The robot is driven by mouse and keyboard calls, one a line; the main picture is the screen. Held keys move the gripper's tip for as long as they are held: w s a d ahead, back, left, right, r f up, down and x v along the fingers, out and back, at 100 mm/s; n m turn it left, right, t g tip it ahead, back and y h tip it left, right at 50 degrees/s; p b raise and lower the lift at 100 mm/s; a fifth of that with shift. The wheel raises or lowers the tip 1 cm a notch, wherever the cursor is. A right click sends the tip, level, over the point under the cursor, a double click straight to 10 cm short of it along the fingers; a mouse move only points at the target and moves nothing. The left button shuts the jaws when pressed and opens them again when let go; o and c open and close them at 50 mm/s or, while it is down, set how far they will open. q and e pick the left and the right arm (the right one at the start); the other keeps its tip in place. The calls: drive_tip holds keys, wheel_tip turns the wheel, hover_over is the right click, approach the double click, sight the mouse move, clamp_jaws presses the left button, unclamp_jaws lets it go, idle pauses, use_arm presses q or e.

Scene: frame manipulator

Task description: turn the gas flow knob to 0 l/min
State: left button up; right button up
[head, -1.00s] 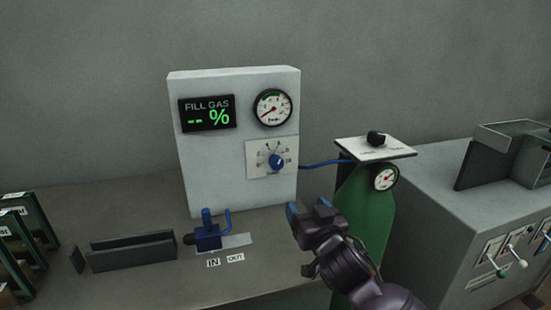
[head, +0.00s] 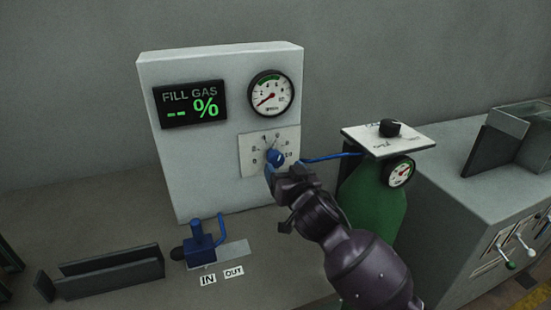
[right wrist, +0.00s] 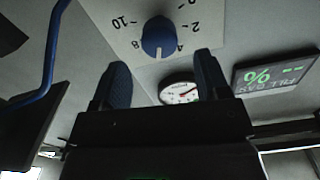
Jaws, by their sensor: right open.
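The gas flow knob (head: 275,157) is a blue dial on a white scale plate (head: 254,167) on the front of the grey fill gas box. In the right wrist view the knob (right wrist: 159,37) appears upside down. Its white line points between the marks 4 and 8. My right gripper (head: 274,172) is open, just in front of and below the knob in the head view. In the right wrist view its two blue fingertips (right wrist: 161,75) are apart and empty, with the knob ahead between them. My left gripper is out of view.
A display (head: 190,105) reads FILL GAS -- %, beside a round gauge (head: 271,92). A blue hose (head: 332,157) runs from the plate to a green gas cylinder (head: 373,215) at right. A blue valve (head: 200,245) sits on the bench below the box.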

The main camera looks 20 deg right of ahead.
sight(278, 161)
drive_tip(key=w, duration=0.4)
drive_tip(key=shift+w+a, duration=0.1)
drive_tip(key=shift+w, duration=0.9)
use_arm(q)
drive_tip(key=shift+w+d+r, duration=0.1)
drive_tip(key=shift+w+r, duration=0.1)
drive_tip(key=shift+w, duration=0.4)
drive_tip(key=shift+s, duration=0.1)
use_arm(e)
drive_tip(key=shift+c, duration=0.5)
drive_tip(key=c, duration=0.8)
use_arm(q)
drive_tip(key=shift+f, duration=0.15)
use_arm(e)
drive_tip(key=shift+c, duration=0.2)
